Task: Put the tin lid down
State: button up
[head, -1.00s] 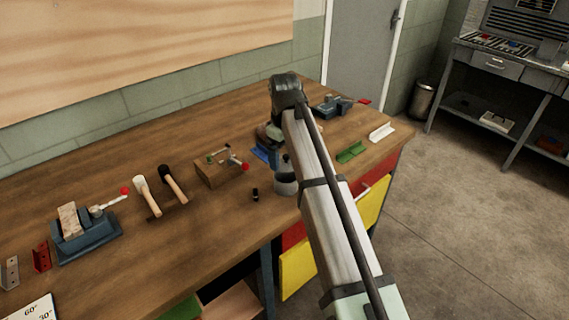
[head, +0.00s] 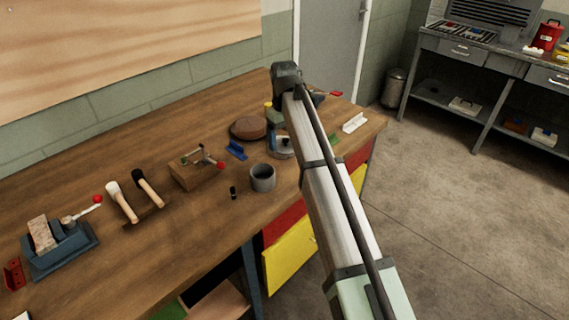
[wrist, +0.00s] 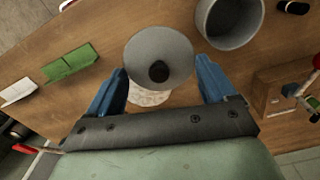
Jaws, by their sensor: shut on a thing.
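The tin lid (wrist: 158,52) is a grey round disc with a black knob (wrist: 159,72), between the blue fingers of my gripper (wrist: 162,85) in the wrist view. My gripper is shut on it. In the head view the lid (head: 283,152) shows beside my arm, which hides part of it and most of the gripper. The grey tin (head: 263,178) stands open on the bench, just left of and nearer than the lid. It also shows at the top of the wrist view (wrist: 228,22). A pale round patch shows beneath the lid there; I cannot tell what it is.
A brown disc (head: 248,128) and a blue bracket (head: 236,150) lie left of the lid. A small black piece (head: 233,193) and a wooden block with a clamp (head: 193,174) are left of the tin. A white bracket (head: 354,122) lies at the right end.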

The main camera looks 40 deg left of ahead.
aim_at(284, 168)
notch_tip(284, 168, down, 9)
dwell(0.5)
jog(key=o, duration=0.7)
jog(key=shift+f, duration=0.1)
notch_tip(284, 168, up, 12)
jog(key=shift+r, duration=0.15)
dwell(0.7)
